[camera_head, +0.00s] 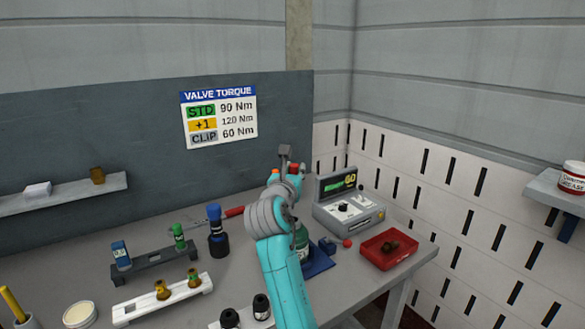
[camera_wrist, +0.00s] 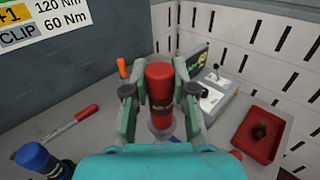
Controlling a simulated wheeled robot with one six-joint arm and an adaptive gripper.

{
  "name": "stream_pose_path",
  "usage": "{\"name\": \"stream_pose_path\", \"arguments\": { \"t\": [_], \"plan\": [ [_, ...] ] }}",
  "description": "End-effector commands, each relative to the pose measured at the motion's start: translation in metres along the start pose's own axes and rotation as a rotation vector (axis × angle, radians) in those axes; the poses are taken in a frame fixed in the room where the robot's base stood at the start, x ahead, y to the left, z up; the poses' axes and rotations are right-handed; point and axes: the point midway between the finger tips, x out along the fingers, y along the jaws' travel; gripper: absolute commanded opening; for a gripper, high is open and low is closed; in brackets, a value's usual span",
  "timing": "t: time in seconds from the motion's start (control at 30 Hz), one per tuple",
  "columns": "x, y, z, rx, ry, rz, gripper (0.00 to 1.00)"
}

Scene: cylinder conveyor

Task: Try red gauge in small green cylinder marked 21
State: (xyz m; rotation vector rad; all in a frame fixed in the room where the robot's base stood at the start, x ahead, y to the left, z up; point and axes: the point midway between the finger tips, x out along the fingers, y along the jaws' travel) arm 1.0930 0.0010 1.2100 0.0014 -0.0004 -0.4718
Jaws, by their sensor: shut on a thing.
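My gripper (camera_wrist: 160,92) is shut on the red gauge (camera_wrist: 160,82), a red-capped piece with a dark lower body, held upright between the fingers in the wrist view. In the head view my gripper (camera_head: 288,168) is raised above the bench and the red top shows only as a small patch. A green cylinder (camera_head: 302,242) stands on a blue base (camera_head: 319,262), partly hidden behind my arm; its number cannot be read. In the wrist view a pale round shape shows below the gauge; I cannot tell whether they touch.
A dark rack (camera_head: 154,264) holds a blue and a green gauge. A white rack (camera_head: 197,292) holds brass valves. A tester (camera_head: 348,210) and red tray (camera_head: 375,257) lie right of my arm.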

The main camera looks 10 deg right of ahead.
Motion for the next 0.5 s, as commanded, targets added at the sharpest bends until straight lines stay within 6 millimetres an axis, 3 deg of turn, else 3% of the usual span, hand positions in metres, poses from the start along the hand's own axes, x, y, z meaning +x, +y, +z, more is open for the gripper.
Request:
{"name": "stream_pose_path", "arguments": {
  "t": [0.5],
  "plan": [
    [0.0,0.0,-0.046,-0.001,0.0,0.0,0.0]
  ]
}}
